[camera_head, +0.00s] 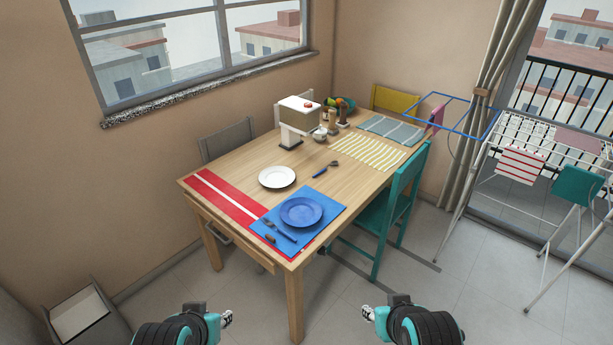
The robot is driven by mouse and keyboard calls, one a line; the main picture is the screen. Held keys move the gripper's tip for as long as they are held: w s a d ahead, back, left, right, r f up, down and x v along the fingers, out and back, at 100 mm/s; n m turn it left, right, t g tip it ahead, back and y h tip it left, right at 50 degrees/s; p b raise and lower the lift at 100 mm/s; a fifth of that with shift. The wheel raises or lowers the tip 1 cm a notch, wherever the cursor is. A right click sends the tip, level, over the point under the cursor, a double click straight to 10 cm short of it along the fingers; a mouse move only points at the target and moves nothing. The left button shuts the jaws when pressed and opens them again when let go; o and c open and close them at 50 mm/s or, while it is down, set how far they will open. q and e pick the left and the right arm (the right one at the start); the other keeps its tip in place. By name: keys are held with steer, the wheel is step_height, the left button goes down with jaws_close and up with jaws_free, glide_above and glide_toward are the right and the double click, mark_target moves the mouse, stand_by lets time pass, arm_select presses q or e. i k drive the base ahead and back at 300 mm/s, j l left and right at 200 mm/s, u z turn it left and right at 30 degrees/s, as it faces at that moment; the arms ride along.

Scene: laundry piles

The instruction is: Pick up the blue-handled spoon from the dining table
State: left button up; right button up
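The blue-handled spoon (321,172) lies on the bare wood of the dining table (232,166), between the white plate and the striped yellow mat. Its bowl points to the back right and its blue handle to the front left. My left gripper (227,316) is at the bottom of the head view, left of centre, in front of the table. My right gripper (367,313) is at the bottom, right of centre. Both are well apart from the spoon. Their fingers are too small to tell whether they are open or shut.
A white plate (277,177), a blue plate (301,212) on a blue mat (331,201), and a blue-handled fork (279,231) are near the spoon. A teal chair (398,208) blocks the right side; a drying rack (464,195) stands farther right.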

mark_target(332, 163)
steer(key=i+l+u, duration=0.15)
steer(key=u, duration=1.9)
steer(key=l, duration=1.85)
steer(key=k+l+u, duration=0.1)
steer(key=l, duration=1.75)
